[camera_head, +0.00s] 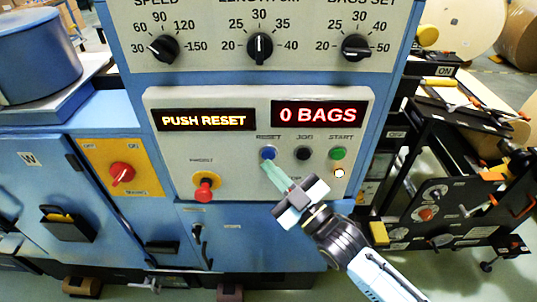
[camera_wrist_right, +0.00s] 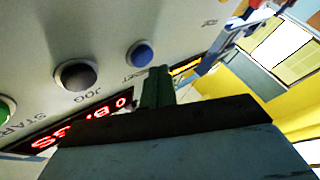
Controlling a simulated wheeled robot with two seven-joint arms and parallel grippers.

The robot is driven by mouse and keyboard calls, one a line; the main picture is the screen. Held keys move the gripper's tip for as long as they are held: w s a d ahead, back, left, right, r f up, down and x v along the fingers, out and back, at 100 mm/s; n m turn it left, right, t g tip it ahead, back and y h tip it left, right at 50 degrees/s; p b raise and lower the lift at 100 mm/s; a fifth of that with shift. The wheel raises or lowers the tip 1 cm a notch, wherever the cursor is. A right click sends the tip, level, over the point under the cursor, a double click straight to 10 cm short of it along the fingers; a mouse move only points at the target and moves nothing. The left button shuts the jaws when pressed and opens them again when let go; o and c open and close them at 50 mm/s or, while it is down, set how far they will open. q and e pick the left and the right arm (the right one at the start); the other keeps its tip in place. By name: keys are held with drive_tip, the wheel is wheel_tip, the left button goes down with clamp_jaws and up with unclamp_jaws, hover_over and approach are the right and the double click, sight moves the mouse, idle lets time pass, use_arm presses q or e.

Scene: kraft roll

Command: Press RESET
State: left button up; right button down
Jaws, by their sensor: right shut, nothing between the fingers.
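The blue RESET button (camera_head: 268,153) is on the pale control panel (camera_head: 235,185), left of the black JOG button (camera_head: 303,154) and the green START button (camera_head: 337,153). My right gripper (camera_head: 268,167) is shut and empty, its green fingertips just below the RESET button in the head view. In the right wrist view, the RESET button (camera_wrist_right: 140,54) shows uncovered, with the shut fingertips (camera_wrist_right: 158,75) close beside it. I cannot tell whether they touch the panel. The left display (camera_head: 206,120) reads PUSH RESET and the right display (camera_head: 316,114) reads 0 BAGS. My left gripper is not in view.
A red mushroom button (camera_head: 203,190) on a yellow plate sits lower left on the panel. Several black knobs line the panel above the displays. A red rotary switch (camera_head: 122,173) is further left. Black machinery (camera_head: 440,205) stands at the right.

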drive_tip(key=shift+w, duration=0.15)
idle(0.5)
drive_tip(key=shift+w, duration=0.3)
drive_tip(key=shift+w, duration=0.4)
idle(0.6)
drive_tip(key=shift+s, duration=0.85)
drive_tip(key=shift+p, duration=0.35)
drive_tip(key=s+p, duration=0.2)
drive_tip(key=s, duration=0.3)
